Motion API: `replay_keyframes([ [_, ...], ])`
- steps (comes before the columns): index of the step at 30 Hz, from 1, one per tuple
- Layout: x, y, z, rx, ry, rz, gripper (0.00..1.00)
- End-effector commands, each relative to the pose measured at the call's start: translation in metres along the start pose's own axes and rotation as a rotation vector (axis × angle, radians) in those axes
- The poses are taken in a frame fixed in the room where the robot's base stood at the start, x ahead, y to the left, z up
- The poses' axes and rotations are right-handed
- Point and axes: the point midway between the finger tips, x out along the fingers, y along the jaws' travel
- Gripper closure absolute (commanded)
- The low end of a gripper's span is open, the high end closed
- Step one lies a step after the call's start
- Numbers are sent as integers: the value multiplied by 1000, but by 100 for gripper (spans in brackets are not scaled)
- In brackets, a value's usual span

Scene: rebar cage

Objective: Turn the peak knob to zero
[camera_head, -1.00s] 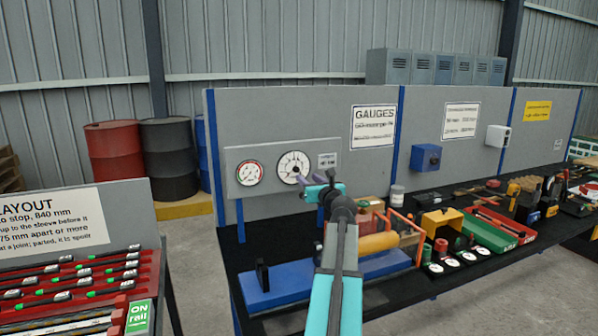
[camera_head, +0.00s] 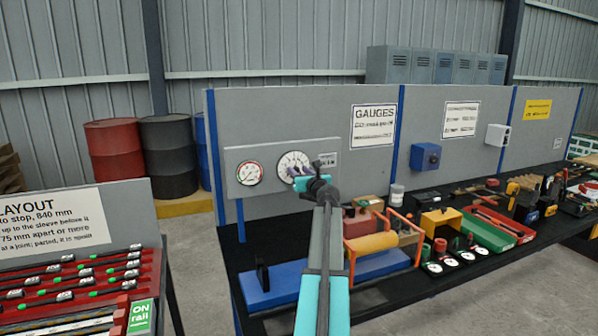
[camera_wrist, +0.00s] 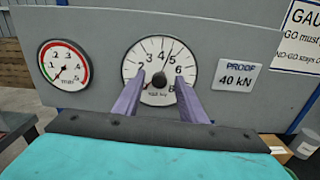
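The large white dial (camera_head: 293,167) is on the grey gauge panel at the back of the bench. In the wrist view, the same dial (camera_wrist: 160,52) shows numbers up to 8 and a dark pointer between 4 and 5. A small dark round knob (camera_wrist: 159,79) with some red sits at its centre. My gripper (camera_wrist: 158,80) is open, with one purple finger on each side of the knob in the picture. No contact shows, and I cannot tell the remaining depth. In the head view, my gripper (camera_head: 309,181) is in front of the dial's lower right.
A smaller red-and-green-rimmed gauge (camera_wrist: 63,63) is left of the dial, and a "PROOF 40 kN" plate (camera_wrist: 237,75) is right of it.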

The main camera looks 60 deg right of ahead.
Motion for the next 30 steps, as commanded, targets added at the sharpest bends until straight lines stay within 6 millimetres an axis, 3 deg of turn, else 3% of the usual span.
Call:
replay_keyframes([
  [12, 5, 0, 0, 0, 0, -1, 62],
  [13, 5, 0, 0, 0, 0, -1, 64],
  [20, 4, 0, 0, 0, 0, -1, 100],
  [21, 12, -6, 1, 0, 0, 0, 100],
  [30, 5, 0, -1, -26, -1, -3, 100],
])
